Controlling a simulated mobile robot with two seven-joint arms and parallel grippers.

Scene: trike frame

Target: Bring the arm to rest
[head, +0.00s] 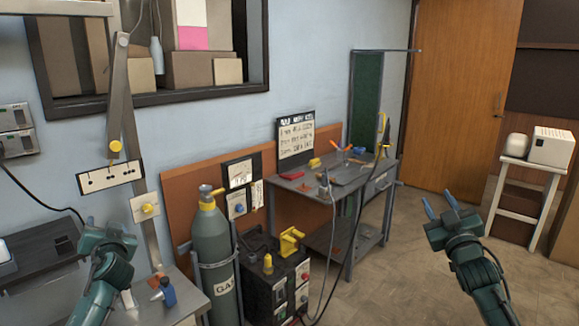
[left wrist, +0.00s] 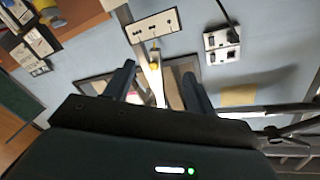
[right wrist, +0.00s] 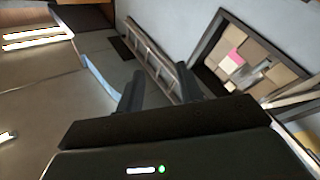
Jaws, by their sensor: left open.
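My left gripper (head: 107,228) is at the lower left of the head view, in front of the blue wall. In the left wrist view its two fingers (left wrist: 157,82) stand apart with nothing between them. Behind them are the wall, a pale strip and a white panel (left wrist: 152,27). My right gripper (head: 438,202) is raised over the open floor at the right of the head view, its blue-tipped fingers apart. In the right wrist view these fingers (right wrist: 160,88) are also apart and empty. Neither gripper touches anything that I can see.
A gas cylinder (head: 214,262) and a welding unit (head: 279,281) stand between my arms. A workbench (head: 378,178) with tools is behind them. A small table (head: 191,311) is beside my left arm. A white stand (head: 519,197) is at the right. The floor (head: 405,262) between bench and right arm is clear.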

